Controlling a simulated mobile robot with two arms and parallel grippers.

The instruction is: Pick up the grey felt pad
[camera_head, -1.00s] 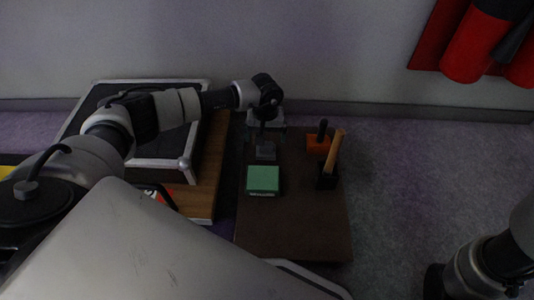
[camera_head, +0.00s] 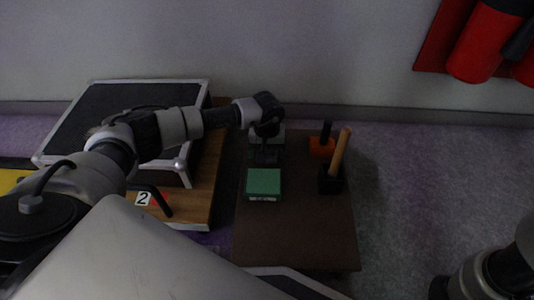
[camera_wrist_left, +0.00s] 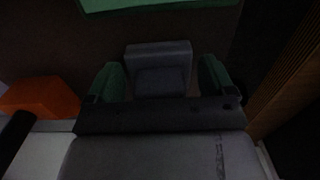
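The grey felt pad, which I take to be the small dark grey block (camera_wrist_left: 160,65), lies on the dark brown table (camera_head: 296,225). In the left wrist view it shows between the two green-tipped fingers of my left gripper (camera_wrist_left: 161,83), with a gap on each side. The gripper is open and comes down over the pad from above. In the head view my left gripper (camera_head: 265,152) largely hides the pad, just behind the green box (camera_head: 263,183). How far the fingertips are above the table I cannot tell. My right arm shows at the lower right, its gripper out of view.
A wooden-handled hammer (camera_head: 340,153) stands on the right, near an orange block (camera_head: 321,146) with a black upright part. A black case with silver edges (camera_head: 150,84) lies left on a wooden table (camera_head: 205,190). The brown table's front is clear.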

